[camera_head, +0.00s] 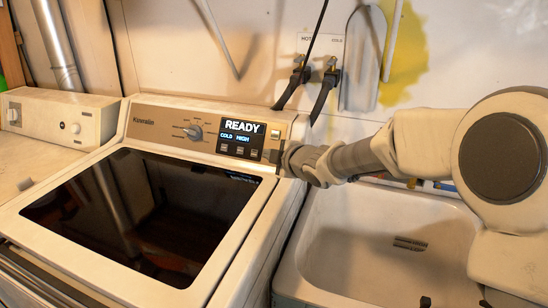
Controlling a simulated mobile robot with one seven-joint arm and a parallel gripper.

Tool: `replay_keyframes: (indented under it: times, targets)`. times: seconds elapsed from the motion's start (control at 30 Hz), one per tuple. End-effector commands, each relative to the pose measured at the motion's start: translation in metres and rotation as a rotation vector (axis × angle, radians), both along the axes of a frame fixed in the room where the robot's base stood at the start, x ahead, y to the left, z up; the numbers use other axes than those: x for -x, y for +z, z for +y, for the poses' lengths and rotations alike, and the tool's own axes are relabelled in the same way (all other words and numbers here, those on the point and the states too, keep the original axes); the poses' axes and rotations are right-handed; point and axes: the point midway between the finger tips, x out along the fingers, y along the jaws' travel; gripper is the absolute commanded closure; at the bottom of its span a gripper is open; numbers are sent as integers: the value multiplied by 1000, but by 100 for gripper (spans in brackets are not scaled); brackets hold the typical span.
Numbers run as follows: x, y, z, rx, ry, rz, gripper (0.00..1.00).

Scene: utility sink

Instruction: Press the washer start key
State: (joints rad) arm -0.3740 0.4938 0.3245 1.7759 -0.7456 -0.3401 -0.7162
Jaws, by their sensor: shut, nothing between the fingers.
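The washer (135,215) stands at left centre with its dark glass lid closed. Its control panel has a dial (193,132) and a lit display (242,137) reading "READY", "COLD" and "HIGH". Several small keys (239,151) sit below the display, and a small pale key (275,134) is to its right. I cannot read which one is the start key. My gripper (284,158) is shut and empty at the right end of the panel, just right of the display. Its tips are small and partly hidden, so I cannot tell whether they touch the panel.
A white utility sink (385,240) is right of the washer, below my arm. Taps and dark hoses (326,88) are on the wall behind. Another white appliance (58,117) stands at the left. The washer's glass lid is clear.

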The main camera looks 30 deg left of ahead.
Motion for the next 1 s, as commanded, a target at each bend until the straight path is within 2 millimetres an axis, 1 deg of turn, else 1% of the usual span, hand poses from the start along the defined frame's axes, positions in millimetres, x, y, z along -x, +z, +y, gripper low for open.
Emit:
replay_keyframes:
  times: [0.1, 0.3, 0.47, 0.77, 1.0]
  targets:
    - [-16, -10, 2, 1, -3, 2, 100]
    - [-31, -18, 5, 1, -1, 0, 100]
    - [-35, -21, 5, 0, -1, -1, 100]
    - [-35, -21, 5, 1, 0, -1, 100]
    - [-42, -31, 5, 1, -2, 1, 100]
